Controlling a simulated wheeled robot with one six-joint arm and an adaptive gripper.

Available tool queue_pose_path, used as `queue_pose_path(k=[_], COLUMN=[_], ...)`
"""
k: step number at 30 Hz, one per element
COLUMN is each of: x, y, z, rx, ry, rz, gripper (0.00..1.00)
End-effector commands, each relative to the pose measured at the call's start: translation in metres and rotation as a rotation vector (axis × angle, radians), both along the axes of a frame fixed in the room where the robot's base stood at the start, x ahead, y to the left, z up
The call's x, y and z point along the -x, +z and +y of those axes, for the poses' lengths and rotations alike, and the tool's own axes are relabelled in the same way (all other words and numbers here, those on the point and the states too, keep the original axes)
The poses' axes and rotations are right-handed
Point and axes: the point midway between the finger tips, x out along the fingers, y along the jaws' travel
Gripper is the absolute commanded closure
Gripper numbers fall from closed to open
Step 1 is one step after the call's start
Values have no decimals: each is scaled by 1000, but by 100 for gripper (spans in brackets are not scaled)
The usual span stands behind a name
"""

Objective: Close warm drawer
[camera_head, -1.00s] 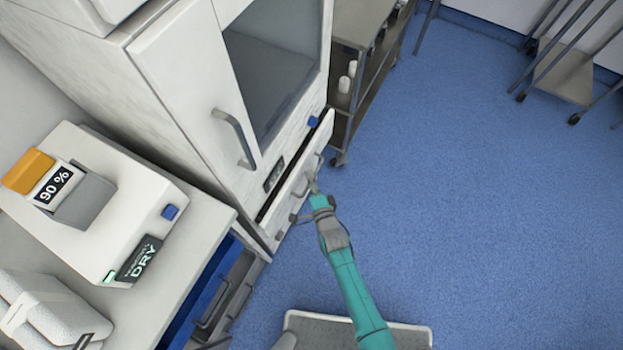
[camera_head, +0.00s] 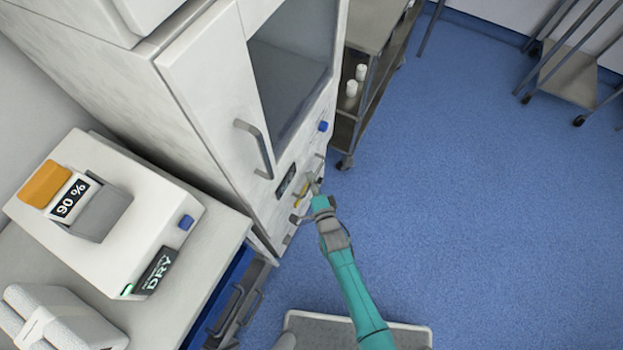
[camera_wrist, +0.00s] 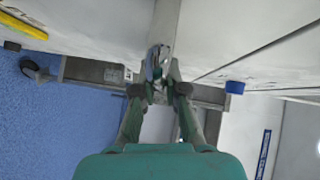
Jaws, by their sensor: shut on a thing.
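The warm drawer (camera_head: 315,160) is the low white front at the base of the tall white cabinet (camera_head: 215,110). It looks about flush with the cabinet, with no clear dark gap along it. My gripper (camera_head: 314,184) is at the drawer front in the head view and hides part of it. In the wrist view my gripper (camera_wrist: 159,80) has its fingers closed around a metal handle (camera_wrist: 158,62), which I take to be the drawer's handle.
A metal shelf cart (camera_head: 370,80) stands just right of the cabinet. A counter with a white warming device (camera_head: 110,215) marked DRY is at the left, with a blue-fronted drawer (camera_head: 222,295) below. Blue floor (camera_head: 470,200) is open at the right.

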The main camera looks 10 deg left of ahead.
Motion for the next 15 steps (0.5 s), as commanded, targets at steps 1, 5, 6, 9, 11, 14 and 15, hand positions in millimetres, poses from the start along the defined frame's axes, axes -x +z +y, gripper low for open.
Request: queue_pose_path(k=[1, 5, 6, 9, 11, 14, 15], x=[-1, -1, -1, -1, -1, -1, -1], y=[0, 1, 1, 1, 1, 1, 1], z=[2, 3, 3, 3, 3, 2, 2], rx=[1, 1, 1, 1, 1, 1, 1], ry=[3, 4, 4, 3, 3, 3, 3], rz=[1, 0, 0, 0, 0, 0, 0], gripper=[100, 100, 86, 63, 63, 63, 63])
